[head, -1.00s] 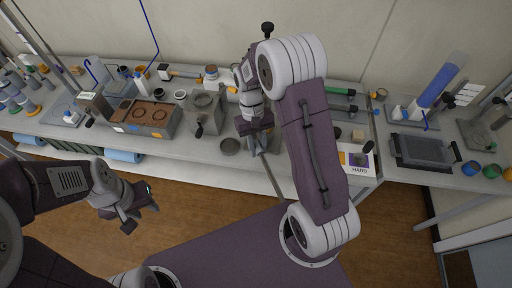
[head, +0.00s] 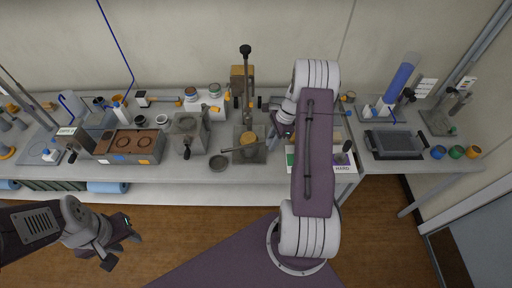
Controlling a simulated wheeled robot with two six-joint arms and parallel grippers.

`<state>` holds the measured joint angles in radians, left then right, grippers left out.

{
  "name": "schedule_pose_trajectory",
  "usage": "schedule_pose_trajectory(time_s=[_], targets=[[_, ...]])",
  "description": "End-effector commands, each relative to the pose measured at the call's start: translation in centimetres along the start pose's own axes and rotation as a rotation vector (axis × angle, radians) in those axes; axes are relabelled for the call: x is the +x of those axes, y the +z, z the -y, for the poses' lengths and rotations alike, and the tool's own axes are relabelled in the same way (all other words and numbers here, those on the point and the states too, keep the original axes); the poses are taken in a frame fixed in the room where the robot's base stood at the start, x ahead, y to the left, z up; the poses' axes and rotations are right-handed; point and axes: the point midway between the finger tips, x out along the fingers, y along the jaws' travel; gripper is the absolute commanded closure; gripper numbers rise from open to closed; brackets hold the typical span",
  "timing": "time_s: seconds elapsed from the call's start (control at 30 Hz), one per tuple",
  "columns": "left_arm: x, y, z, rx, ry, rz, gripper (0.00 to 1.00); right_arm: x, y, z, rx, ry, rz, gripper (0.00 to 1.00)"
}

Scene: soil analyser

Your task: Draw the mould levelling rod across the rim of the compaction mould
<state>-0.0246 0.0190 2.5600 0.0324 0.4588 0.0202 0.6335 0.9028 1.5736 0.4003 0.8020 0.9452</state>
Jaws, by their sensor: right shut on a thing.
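The compaction mould (head: 249,153) stands on the bench at the centre, with tan soil showing at its round top. My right gripper (head: 271,139) is at the mould's right side, shut on the levelling rod (head: 232,149). The thin rod points left from the gripper, roughly level, and crosses over the mould's top; its left end sticks out past the mould. I cannot tell whether the rod touches the rim. My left gripper (head: 122,251) is open and empty, low at the left in front of the bench, far from the mould.
A tall rammer (head: 246,75) stands behind the mould. A small dark dish (head: 219,163) lies to its front left, and a grey box device (head: 187,135) stands further left. A brown-topped tray (head: 130,144) is beyond that. My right arm hides bench items on the right.

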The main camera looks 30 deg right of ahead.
Motion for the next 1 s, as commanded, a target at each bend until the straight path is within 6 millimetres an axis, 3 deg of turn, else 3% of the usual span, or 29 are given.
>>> schedule_pose_trajectory(time_s=[0.1, 0.2, 0.6, 1.0], targets=[[-0.4, 0.0, 0.0, 0.0, 0.0, 0.0, 0.64, -0.4, -2.2, 0.4, 0.164, -0.048, 0.002, 1.0], [-0.4, 0.0, 0.0, 0.0, 0.0, 0.0, 0.64, -0.5, -3.1, 0.6, 0.228, -0.069, 0.002, 1.0], [-0.9, -0.1, 0.0, 0.0, 0.0, 0.0, 0.64, -0.7, -3.2, 0.6, 0.235, -0.069, 0.007, 1.0], [2.2, 0.2, 0.0, 0.0, 0.0, 0.0, 0.64, 3.8, -4.5, 0.6, 0.233, -0.069, 0.007, 1.0]])
